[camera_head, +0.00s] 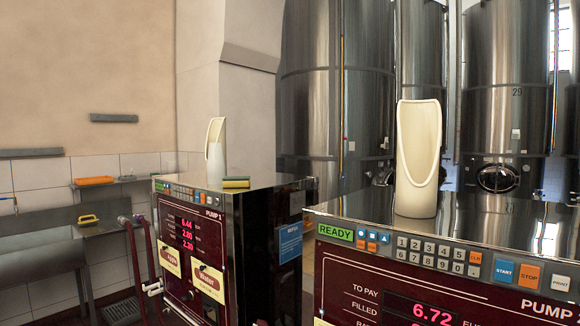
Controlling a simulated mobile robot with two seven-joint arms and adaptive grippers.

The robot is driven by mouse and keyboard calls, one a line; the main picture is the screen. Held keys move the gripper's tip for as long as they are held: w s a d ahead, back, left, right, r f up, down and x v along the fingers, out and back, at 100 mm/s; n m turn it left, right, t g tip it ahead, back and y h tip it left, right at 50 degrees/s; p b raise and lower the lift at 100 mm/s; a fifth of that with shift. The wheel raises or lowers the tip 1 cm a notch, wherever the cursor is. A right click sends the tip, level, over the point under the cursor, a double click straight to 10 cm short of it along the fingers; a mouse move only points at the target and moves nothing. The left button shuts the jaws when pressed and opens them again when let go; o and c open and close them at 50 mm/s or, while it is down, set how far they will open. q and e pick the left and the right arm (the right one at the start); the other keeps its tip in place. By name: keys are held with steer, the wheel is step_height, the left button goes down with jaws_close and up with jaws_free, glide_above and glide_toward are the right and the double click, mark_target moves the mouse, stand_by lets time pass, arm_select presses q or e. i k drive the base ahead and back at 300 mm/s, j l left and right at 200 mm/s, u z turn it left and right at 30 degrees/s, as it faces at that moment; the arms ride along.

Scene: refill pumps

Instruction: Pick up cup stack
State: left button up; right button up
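No plain stack of cups can be made out. A tall cream holder (417,160), with a cut-away opening in front, stands upright on top of the near pump (420,277) at the right. It looks empty through the opening, but its lower inside is hidden. A similar cream holder (215,148) stands on the farther pump (205,250), marked PUMP 1, and is turned partly sideways. I cannot tell whether it holds cups. Neither of my grippers is in view.
A yellow and green sponge (236,183) lies on PUMP 1 beside its holder. A grey sink (40,250) and a shelf with an orange item (94,181) are at the left wall. Large steel tanks (335,90) stand behind. A narrow gap separates the pumps.

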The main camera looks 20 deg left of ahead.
mark_target(216, 164)
steer(key=j+z, duration=0.6)
steer(key=z, duration=0.15)
steer(key=j+z, duration=0.25)
steer(key=z, duration=0.15)
steer(key=k+j+z, duration=0.2)
steer(key=j, duration=0.15)
steer(key=j+z, duration=0.2)
steer(key=j, duration=0.15)
steer(key=k+j+z, duration=0.35)
steer(key=k+j, duration=0.15)
steer(key=j, duration=0.2)
steer(key=k+j+z, duration=0.1)
steer(key=k+j, duration=0.25)
steer(key=j, duration=0.1)
